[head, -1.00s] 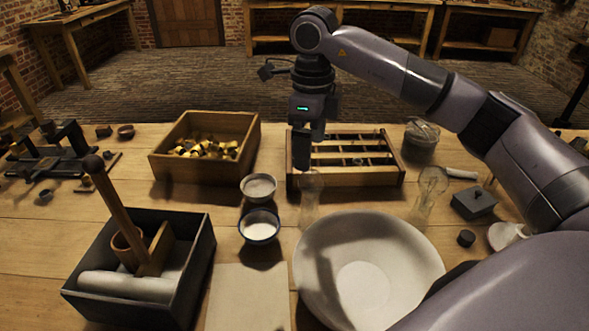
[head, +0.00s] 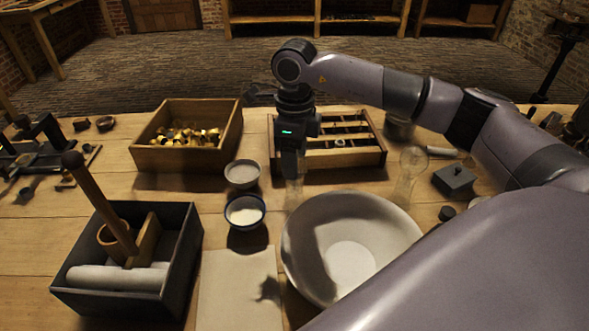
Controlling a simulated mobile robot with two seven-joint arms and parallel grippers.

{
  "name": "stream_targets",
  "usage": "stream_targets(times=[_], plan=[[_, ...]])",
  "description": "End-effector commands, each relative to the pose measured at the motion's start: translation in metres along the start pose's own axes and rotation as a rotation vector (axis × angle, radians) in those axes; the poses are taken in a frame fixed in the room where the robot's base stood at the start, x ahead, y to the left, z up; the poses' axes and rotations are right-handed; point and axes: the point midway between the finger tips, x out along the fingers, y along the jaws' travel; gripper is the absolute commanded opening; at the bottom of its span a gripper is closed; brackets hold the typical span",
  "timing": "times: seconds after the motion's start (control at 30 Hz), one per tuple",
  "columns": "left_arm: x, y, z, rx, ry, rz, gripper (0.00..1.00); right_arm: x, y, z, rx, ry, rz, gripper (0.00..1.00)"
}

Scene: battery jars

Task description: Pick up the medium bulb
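A clear glass piece (head: 293,192), bulb-like and hard to make out, stands on the table just left of the large white bowl (head: 350,250). A second clear glass bulb shape (head: 410,168) stands behind the bowl to the right. I cannot tell from size alone which is the medium bulb. My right gripper (head: 291,172) points straight down at the first glass, its fingertips overlapping the glass's top. The fingers show edge-on, so their opening and any contact are hidden. My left gripper is not in view.
A slotted wooden rack (head: 350,160) is close behind the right gripper. A wooden crate (head: 178,160) of brass pieces stands behind left. Two small bowls (head: 243,174) (head: 245,211) are left of the glass. A dark box (head: 110,290) with a mallet is front left.

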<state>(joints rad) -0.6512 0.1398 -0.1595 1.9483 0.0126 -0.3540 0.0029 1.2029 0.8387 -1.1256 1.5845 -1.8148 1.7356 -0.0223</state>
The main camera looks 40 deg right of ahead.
Motion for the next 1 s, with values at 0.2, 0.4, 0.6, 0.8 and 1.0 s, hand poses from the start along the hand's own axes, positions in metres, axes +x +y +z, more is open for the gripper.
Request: stream_targets(times=[0.2, 0.4, 0.6, 0.8, 1.0], plan=[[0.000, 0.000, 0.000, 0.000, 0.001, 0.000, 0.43, 0.000, 0.000, 0.000, 0.000, 0.000, 0.000, 0.19], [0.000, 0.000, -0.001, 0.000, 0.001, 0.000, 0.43, -0.001, 0.000, 0.000, 0.000, -0.001, 0.000, 0.19], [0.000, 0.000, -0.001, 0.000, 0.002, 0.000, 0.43, -0.007, 0.000, 0.001, 0.000, -0.002, 0.000, 0.19], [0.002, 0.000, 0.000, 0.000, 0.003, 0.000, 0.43, -0.035, 0.000, 0.001, -0.002, -0.005, -0.002, 0.19], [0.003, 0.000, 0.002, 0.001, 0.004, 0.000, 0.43, -0.089, -0.001, 0.002, 0.000, -0.008, -0.004, 0.19]])
